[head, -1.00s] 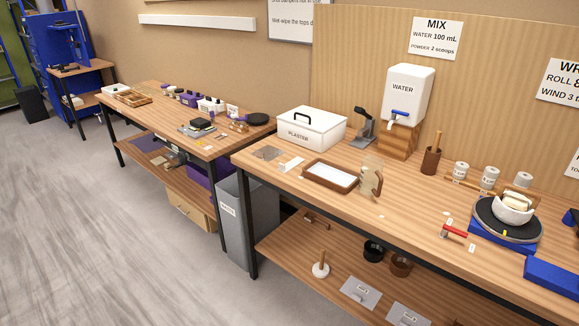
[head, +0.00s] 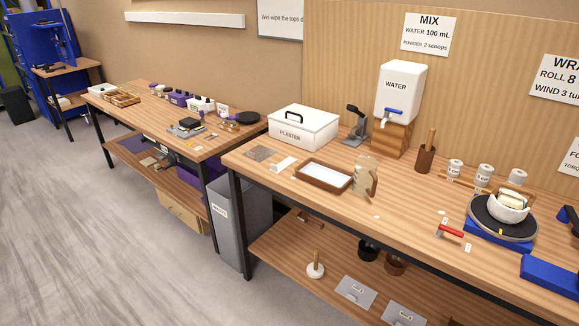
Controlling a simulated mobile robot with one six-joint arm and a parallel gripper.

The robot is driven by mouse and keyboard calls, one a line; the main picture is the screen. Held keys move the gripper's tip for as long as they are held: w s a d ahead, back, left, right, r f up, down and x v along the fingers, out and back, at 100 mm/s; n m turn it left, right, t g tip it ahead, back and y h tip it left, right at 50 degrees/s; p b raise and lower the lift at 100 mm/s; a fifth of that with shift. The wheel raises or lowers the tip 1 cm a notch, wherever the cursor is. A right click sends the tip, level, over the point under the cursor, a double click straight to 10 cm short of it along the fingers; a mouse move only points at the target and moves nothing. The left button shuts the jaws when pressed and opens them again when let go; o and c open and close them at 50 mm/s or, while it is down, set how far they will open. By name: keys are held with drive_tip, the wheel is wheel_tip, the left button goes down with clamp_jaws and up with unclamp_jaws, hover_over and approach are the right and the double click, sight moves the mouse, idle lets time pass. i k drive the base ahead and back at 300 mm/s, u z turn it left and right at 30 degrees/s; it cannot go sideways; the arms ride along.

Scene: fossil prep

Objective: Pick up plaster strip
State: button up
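No strip is clearly labelled as plaster. A small flat white piece (head: 284,164) lies on the right-hand bench in front of the white lidded box marked PLASTER (head: 303,128); I cannot tell whether it is the plaster strip. Several white rolls (head: 484,174) stand in a row toward the right of the same bench. Small white scraps (head: 376,217) lie near the bench's front edge. My gripper is not in view.
A brown-rimmed tray (head: 323,176), a jug (head: 364,175) and a water dispenser (head: 397,92) stand on the bench. A turntable with a white bowl (head: 507,208) is at right. A grey bin (head: 232,221) stands by the left leg.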

sight(287, 162)
drive_tip(key=u, duration=0.2)
drive_tip(key=i, duration=0.65)
drive_tip(key=u, duration=0.35)
drive_tip(key=k, duration=0.15)
drive_tip(key=u, duration=2.35)
drive_tip(key=k, duration=0.25)
drive_tip(key=u, duration=0.05)
